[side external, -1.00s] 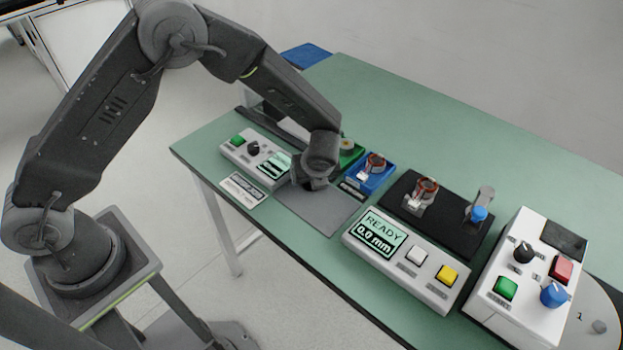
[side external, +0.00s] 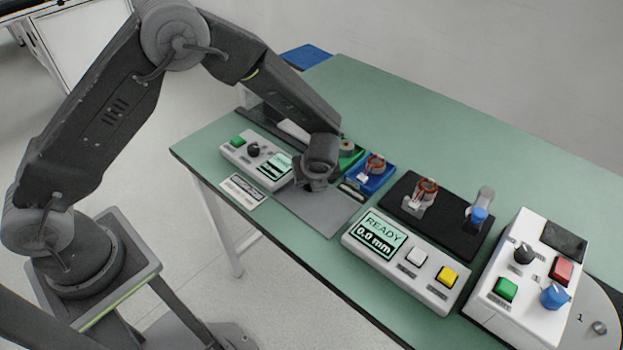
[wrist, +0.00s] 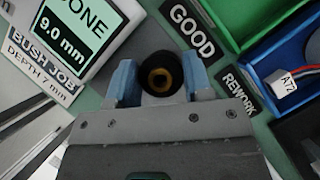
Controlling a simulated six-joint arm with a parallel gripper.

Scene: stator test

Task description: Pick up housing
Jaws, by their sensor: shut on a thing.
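The housing (wrist: 160,66) is a round part with a dark ring and a bronze-coloured bush in its bore. In the wrist view it sits between the two blue fingertips of my gripper (wrist: 160,80), which are shut on it from left and right. The wrist body hides the near side of the housing. In the side view my gripper (side external: 314,184) hangs low over the grey mat (side external: 318,208), and the housing is hidden there.
A device with a green display (wrist: 78,28) reading 9.0 mm is left of the gripper. GOOD (wrist: 193,31) and REWORK (wrist: 239,92) labels lie to its right, near a green tray (wrist: 228,22) and a blue tray (side external: 378,184) holding a wound part. Black fixture (side external: 448,230) stands further right.

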